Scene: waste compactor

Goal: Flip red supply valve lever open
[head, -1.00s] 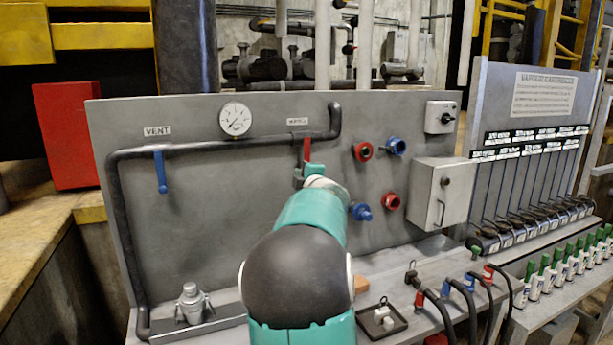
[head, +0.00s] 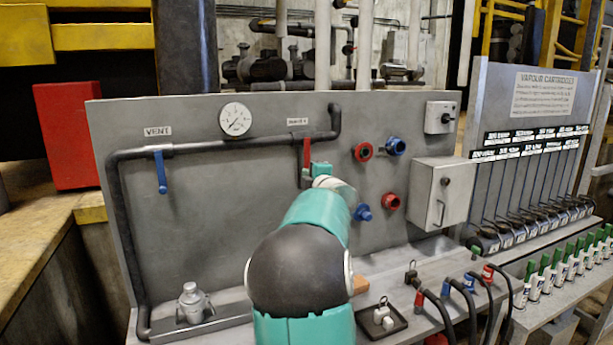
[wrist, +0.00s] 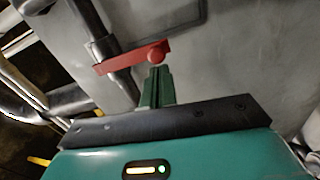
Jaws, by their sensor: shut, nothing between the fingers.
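The red supply valve lever (head: 307,153) hangs down from the grey pipe on the panel, under a small white label, in the head view. In the wrist view the red lever (wrist: 133,58) lies across the picture, with a round red end on the right. My gripper (wrist: 157,88) is shut and empty, its green fingers pressed together just below the lever's round end. I cannot tell whether they touch it. In the head view my gripper (head: 310,176) is beside the lever's lower end, partly hidden by my arm.
A blue vent lever (head: 160,172) hangs down at the left, under the VENT label. A round gauge (head: 235,119) sits above the pipe. Red and blue couplings (head: 362,152) stick out right of my arm. A grey box (head: 441,193) juts out further right.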

